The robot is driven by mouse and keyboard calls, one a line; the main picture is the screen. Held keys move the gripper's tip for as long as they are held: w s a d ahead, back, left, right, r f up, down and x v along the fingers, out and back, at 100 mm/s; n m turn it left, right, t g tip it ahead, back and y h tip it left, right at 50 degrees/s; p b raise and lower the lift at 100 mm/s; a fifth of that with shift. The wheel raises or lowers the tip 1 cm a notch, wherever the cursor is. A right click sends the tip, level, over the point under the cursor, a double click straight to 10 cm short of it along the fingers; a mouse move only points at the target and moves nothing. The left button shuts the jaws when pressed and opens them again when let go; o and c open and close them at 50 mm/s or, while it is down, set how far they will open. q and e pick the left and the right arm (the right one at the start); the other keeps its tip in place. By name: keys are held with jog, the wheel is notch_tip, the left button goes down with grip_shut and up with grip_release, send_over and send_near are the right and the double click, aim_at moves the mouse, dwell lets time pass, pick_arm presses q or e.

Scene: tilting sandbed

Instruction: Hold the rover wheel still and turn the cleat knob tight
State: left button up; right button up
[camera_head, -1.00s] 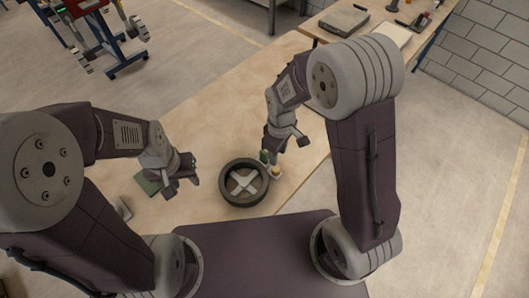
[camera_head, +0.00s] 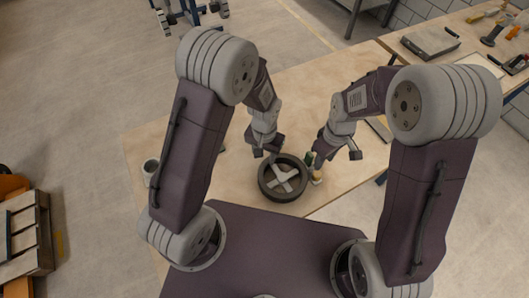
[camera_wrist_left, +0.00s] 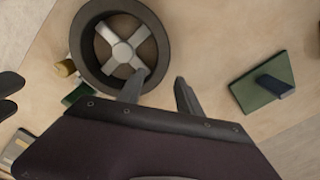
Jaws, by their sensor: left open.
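The rover wheel (camera_head: 284,181), a dark ring with a pale cross of spokes, lies flat on the wooden table; it also shows in the left wrist view (camera_wrist_left: 122,47). A small brass-coloured knob (camera_head: 316,176) sits beside its right rim, with a green part (camera_head: 309,158) close by. The knob is at the wheel's lower left in the wrist view (camera_wrist_left: 66,68). My left gripper (camera_head: 265,150) is open at the wheel's far left edge. In the wrist view (camera_wrist_left: 158,92) one finger overlaps the rim; contact is unclear. My right gripper (camera_head: 337,153) looks open and empty, just beyond the knob.
A green plate with a dark block (camera_wrist_left: 264,83) lies on the table, right of my left gripper in the wrist view. A grey cup (camera_head: 150,168) stands at the table's left. A tray (camera_head: 430,41) and tools lie at the back right. Bare tabletop lies beyond the wheel.

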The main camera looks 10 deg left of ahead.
aim_at(265, 163)
pick_arm(q)
notch_tip(265, 163, down, 8)
jog(key=shift+r, duration=0.15)
grip_shut()
jog(key=shift+w, duration=0.1)
dwell(1.3)
